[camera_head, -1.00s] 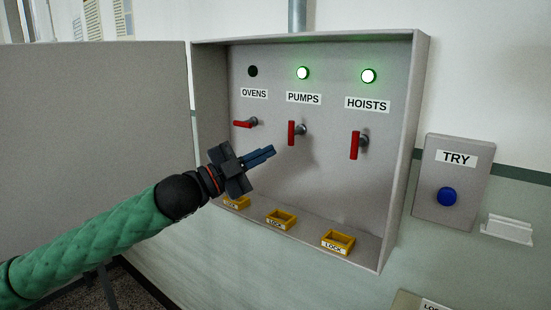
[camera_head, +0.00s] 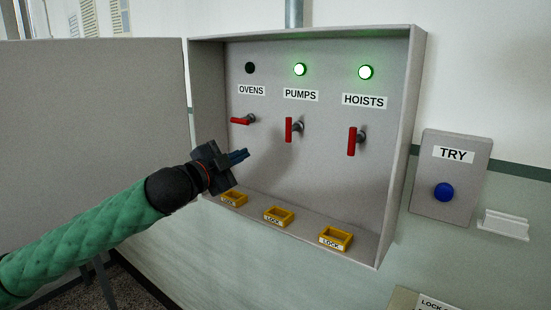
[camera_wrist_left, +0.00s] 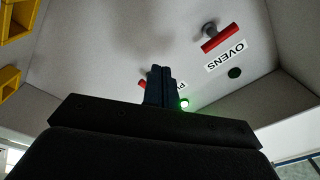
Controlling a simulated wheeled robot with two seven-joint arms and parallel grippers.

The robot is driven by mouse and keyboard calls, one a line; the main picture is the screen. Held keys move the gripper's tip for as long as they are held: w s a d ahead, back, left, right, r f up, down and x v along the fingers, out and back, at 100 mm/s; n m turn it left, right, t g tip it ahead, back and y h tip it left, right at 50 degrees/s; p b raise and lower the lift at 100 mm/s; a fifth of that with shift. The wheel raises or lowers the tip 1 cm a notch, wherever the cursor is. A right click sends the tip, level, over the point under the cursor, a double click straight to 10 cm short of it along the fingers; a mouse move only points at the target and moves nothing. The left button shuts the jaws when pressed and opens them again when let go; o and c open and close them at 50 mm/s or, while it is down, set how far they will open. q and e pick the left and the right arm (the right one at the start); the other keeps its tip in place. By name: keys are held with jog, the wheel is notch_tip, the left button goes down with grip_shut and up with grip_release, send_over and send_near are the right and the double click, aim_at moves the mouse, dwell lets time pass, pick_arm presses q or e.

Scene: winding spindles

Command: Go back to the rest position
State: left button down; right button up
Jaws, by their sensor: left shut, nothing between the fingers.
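My left gripper (camera_head: 240,156) is shut and empty, in front of the lower left part of the open grey switch box (camera_head: 310,190). It is below the red OVENS handle (camera_head: 242,120), apart from it. That handle lies sideways and its lamp (camera_head: 250,67) is dark. The red PUMPS handle (camera_head: 289,130) and red HOISTS handle (camera_head: 352,142) stand upright, and their lamps (camera_head: 299,69) and (camera_head: 365,72) glow green. In the left wrist view the shut fingers (camera_wrist_left: 158,86) point at the panel, with the OVENS handle (camera_wrist_left: 221,40) to the right. My right gripper is not in view.
Yellow LOCK holders (camera_head: 279,215) line the box's bottom ledge. The box door (camera_head: 90,130) hangs open at left, behind my left arm. A TRY box with a blue button (camera_head: 444,192) and a white bracket (camera_head: 503,225) are on the wall at right.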

pick_arm(q)
jog(key=w+a+r+n+t+y, duration=0.2)
jog(key=w+a+r+n+y, duration=0.1)
jog(key=a+n+y, duration=0.15)
jog(key=w+a+f+n+y, duration=0.1)
jog(key=a+f+n+y, duration=0.3)
jog(key=f, duration=0.4)
jog(key=s+a+f+n+g+y, duration=0.1)
jog(key=s+f+n+g+y, duration=0.2)
jog(key=f, duration=1.4)
jog(key=s+a+f+n+g, duration=0.15)
jog(key=s+f+g, duration=0.3)
jog(key=f, duration=1.15)
jog(key=s+d+f+n+g, duration=0.2)
jog(key=s+f+n+g, duration=0.15)
jog(key=s+f, duration=1.5)
jog(key=s+d+f+g, duration=0.1)
jog(key=s+f+g, duration=0.1)
jog(key=s+f, duration=0.5)
jog(key=s+d+f+g, duration=0.1)
jog(key=s+f+g, duration=0.1)
jog(key=s+f, duration=0.5)
jog(key=s+h, duration=0.1)
jog(key=s, duration=0.5)
jog(key=shift+s+d+f, duration=0.15)
jog(key=shift+s+d, duration=0.1)
jog(key=shift+s, duration=0.1)
jog(key=shift+w+d, duration=0.1)
